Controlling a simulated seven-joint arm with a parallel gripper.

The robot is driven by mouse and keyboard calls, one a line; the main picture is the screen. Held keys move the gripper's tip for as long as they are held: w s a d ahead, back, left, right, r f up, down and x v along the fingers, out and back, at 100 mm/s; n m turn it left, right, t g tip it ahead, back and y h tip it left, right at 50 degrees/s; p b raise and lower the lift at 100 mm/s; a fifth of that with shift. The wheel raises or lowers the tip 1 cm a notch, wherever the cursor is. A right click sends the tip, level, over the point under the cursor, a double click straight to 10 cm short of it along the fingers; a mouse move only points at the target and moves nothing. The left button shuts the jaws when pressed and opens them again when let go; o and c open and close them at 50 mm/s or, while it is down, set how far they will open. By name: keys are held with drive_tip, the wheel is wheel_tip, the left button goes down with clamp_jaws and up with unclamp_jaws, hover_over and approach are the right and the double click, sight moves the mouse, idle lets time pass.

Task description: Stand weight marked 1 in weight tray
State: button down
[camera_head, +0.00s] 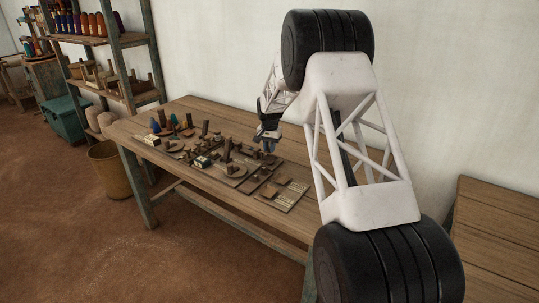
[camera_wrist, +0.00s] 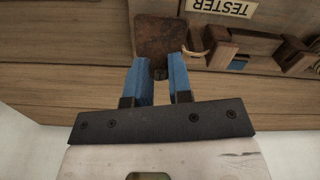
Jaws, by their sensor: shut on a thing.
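My gripper (camera_head: 268,146) is over the far right part of the cluttered area on the wooden table. In the wrist view its two blue fingers (camera_wrist: 160,76) are shut on a small dark neck or knob of a rusty, square-faced metal piece (camera_wrist: 160,36), which looks like a weight. The piece sits just beyond the fingertips. No mark 1 can be read on it. Wooden trays and fittings lie close to its right in the wrist view. I cannot tell which one is the weight tray, or whether the held piece touches anything below.
A panel labelled TESTER (camera_wrist: 222,7), upside down, lies beside the held piece. Several small tools and boards crowd the table (camera_head: 200,108). A flat board (camera_head: 290,196) lies nearer the front right. Shelves (camera_head: 105,65) and a basket (camera_head: 108,168) stand left.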

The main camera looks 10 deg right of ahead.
drive_tip(key=shift+f, duration=1.75)
drive_tip(key=shift+f, duration=0.1)
drive_tip(key=c, duration=1)
unclamp_jaws()
drive_tip(key=shift+c, duration=0.2)
wheel_tip(320, 180, up, 12)
drive_tip(key=shift+r, duration=0.15)
